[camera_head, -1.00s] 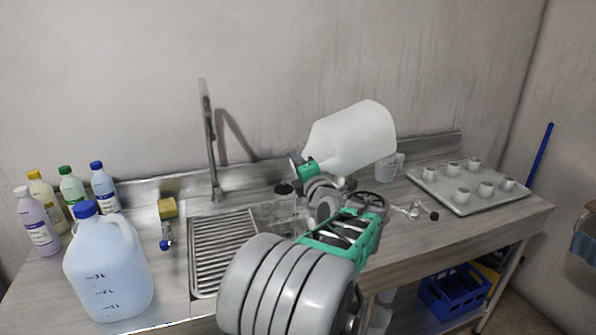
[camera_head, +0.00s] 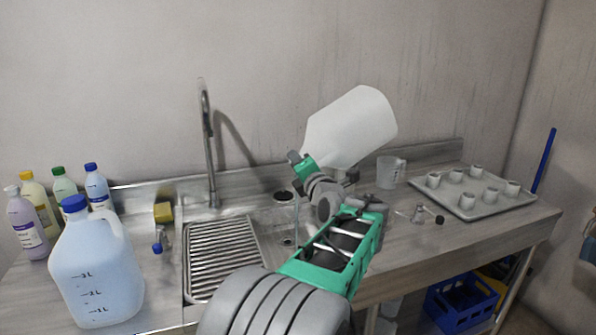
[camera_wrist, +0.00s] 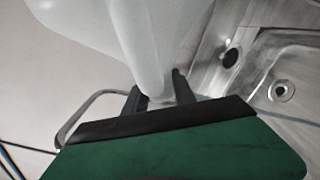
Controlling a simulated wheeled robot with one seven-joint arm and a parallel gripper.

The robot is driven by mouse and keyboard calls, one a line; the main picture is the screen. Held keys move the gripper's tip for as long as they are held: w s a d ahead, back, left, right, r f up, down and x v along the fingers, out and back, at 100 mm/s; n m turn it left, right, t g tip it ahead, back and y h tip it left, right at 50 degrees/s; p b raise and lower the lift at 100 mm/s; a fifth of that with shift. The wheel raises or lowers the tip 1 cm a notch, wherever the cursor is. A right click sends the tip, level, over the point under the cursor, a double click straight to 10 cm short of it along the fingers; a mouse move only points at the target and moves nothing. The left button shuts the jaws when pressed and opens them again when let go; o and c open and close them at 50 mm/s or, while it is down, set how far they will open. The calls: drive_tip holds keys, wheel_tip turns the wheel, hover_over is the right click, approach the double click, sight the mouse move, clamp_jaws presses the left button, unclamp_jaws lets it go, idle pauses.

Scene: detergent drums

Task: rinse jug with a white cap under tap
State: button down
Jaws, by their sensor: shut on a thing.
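A large white jug (camera_head: 352,128) is held in the air, tilted on its side, with its narrow end down and to the left, above and behind the sink. My gripper (camera_wrist: 160,92) is shut on a narrow part of the jug (camera_wrist: 150,40). In the head view the fingertips are hidden behind my green gripper body. No white cap shows; I cannot tell whether one is on. A thin pale streak falls from near the jug's narrow end into the sink basin (camera_head: 268,222). The tap (camera_head: 209,150) stands left of the jug, apart from it.
A blue-capped jug (camera_head: 95,268) and several bottles (camera_head: 64,188) stand at the left. A yellow sponge (camera_head: 164,212) lies beside the drainboard (camera_head: 222,255). A measuring cup (camera_head: 391,171), a small flask (camera_head: 418,214) and a tray (camera_head: 482,207) of small cups are at the right.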

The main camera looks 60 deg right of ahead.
drive_tip(key=shift+f+n+b, duration=0.15)
drive_tip(key=shift+n+b, duration=1.85)
drive_tip(key=shift+b, duration=3.3)
drive_tip(key=shift+r+b, duration=0.2)
drive_tip(key=shift+b, duration=0.3)
